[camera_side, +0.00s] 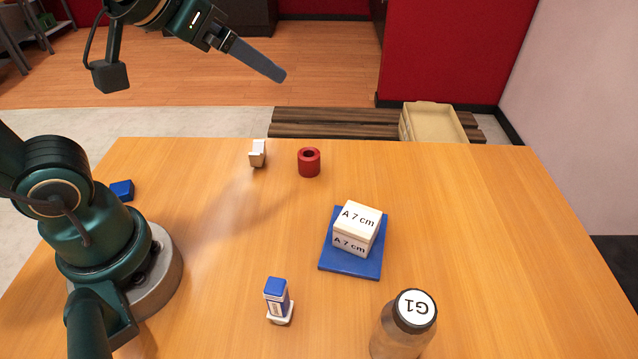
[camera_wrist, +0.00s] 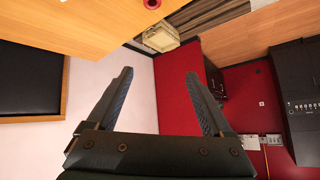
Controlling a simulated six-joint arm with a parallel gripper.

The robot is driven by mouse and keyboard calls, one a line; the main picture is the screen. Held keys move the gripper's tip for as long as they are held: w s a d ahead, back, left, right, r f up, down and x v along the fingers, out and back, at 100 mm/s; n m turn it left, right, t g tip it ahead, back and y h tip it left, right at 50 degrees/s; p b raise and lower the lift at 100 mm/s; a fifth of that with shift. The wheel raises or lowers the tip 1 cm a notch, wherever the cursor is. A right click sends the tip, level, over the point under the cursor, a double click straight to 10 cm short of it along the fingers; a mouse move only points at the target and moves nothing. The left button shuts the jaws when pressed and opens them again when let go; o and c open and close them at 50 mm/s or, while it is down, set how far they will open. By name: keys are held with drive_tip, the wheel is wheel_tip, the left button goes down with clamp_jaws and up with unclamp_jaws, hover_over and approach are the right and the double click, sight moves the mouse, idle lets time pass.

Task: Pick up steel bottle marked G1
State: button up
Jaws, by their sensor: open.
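The steel bottle marked G1 (camera_side: 398,335) stands upright at the front of the table in the side view. Its dark cap carries a white label reading G1, and its lower end is cut off by the picture edge. My gripper (camera_side: 272,71) is raised high at the top of the side view, beyond the far table edge and well away from the bottle. In the wrist view my gripper (camera_wrist: 161,80) shows two fingers spread wide with nothing between them. The bottle does not show in the wrist view.
A white block marked A 7 cm (camera_side: 358,228) sits on a blue plate (camera_side: 345,265) behind the bottle. A small blue and white item (camera_side: 278,300) stands left of the bottle. A red ring (camera_side: 309,162) and a white piece (camera_side: 257,154) are farther back. The table's right side is clear.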

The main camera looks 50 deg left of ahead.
drive_tip(key=w+d+r+m+t+h, duration=0.35)
drive_tip(key=w+d, duration=0.25)
drive_tip(key=w, duration=0.2)
drive_tip(key=m+g+h, duration=1.1)
drive_tip(key=m+h, duration=0.1)
drive_tip(key=m, duration=0.1)
hover_over(401, 297)
drive_tip(key=shift+y, duration=0.25)
wheel_tip(401, 297, down, 7)
drive_tip(key=shift+s+a+f, duration=0.1)
drive_tip(key=shift+n, duration=0.25)
wheel_tip(401, 297, down, 10)
drive_tip(key=shift+r, duration=0.2)
drive_tip(key=shift+f, duration=0.5)
drive_tip(key=x, duration=0.5)
drive_tip(key=shift+r, duration=0.1)
